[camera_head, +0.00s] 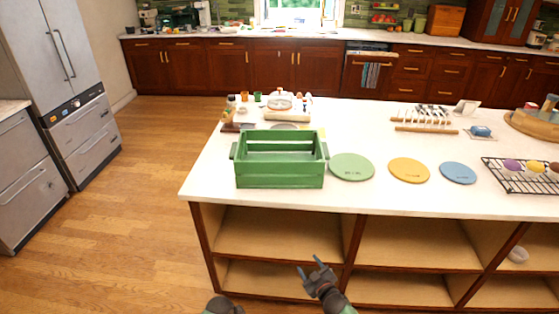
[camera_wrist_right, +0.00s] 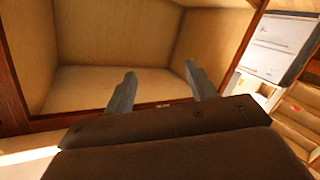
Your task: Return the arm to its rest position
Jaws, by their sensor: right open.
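My right gripper (camera_head: 313,272) is low in front of the island's open shelves in the head view. Its two fingers are spread with nothing between them. The fingers also show in the right wrist view (camera_wrist_right: 160,90), apart and empty, facing a bare wooden shelf compartment (camera_wrist_right: 120,50). A small dark part of my other arm shows at the bottom edge of the head view, left of the right gripper. The left gripper's fingers are not visible.
The white-topped island (camera_head: 220,178) stands ahead, its open shelves below the top. On it are a green crate (camera_head: 279,172), a green disc (camera_head: 351,166), a yellow disc (camera_head: 409,170), a blue disc (camera_head: 458,173) and a black wire rack (camera_head: 520,182). Wooden floor (camera_head: 120,220) is clear at left.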

